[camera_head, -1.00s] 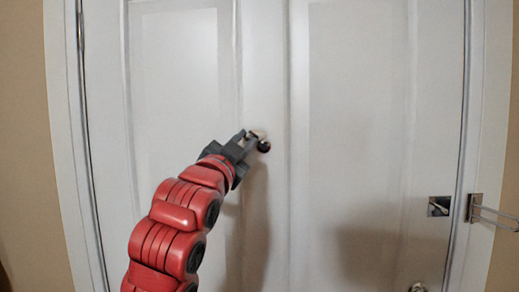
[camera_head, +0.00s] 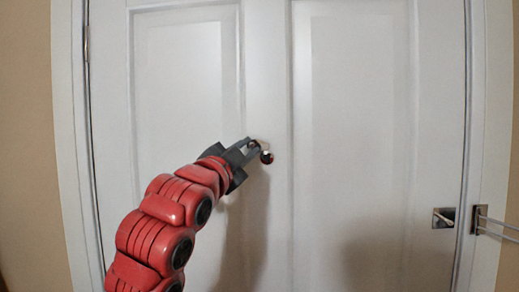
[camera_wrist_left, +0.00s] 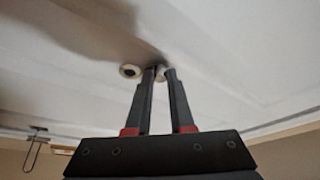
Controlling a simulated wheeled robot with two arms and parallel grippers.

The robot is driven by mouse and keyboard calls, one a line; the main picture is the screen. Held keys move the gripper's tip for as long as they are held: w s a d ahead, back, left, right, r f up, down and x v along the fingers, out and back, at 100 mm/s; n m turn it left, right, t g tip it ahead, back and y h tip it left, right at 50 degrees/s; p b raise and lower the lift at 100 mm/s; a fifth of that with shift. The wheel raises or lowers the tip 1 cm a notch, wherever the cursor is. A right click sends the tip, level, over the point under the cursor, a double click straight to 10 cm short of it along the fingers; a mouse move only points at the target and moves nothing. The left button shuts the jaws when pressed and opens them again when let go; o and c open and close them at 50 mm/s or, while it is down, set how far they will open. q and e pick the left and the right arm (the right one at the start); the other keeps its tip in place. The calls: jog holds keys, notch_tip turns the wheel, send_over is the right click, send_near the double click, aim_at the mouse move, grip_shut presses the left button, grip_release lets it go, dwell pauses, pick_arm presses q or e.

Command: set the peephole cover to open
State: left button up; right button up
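The peephole (camera_wrist_left: 129,70) shows in the left wrist view as a pale ring with a dark centre, uncovered on the door. A small round pale piece, seemingly its cover (camera_wrist_left: 161,73), is beside it, between my left fingertips. In the head view the peephole fitting (camera_head: 267,157) is a small dark and pale round shape at the fingertips. My left gripper (camera_head: 256,147) is at the door with its fingers apart; it also shows in the left wrist view (camera_wrist_left: 163,73). Whether the fingers touch the cover is unclear. My right gripper is not in view.
The white panelled door (camera_head: 360,110) fills most of the head view. A metal latch plate (camera_head: 443,218) is at its right edge, and a swing-bar door guard (camera_head: 480,220) is on the frame. Beige wall flanks both sides.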

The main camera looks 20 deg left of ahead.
pick_arm(q)
jog(key=o, duration=0.4)
jog(key=shift+w+d, duration=0.1)
jog(key=shift+d, duration=0.2)
jog(key=shift+a, duration=0.15)
jog(key=shift+s, duration=0.2)
jog(key=d+b+v, duration=0.2)
jog(key=b+v, duration=0.5)
jog(key=v, duration=0.9)
jog(key=shift+s+f+h, duration=0.15)
jog(key=shift+s+h, duration=0.05)
jog(key=shift+h, duration=0.1)
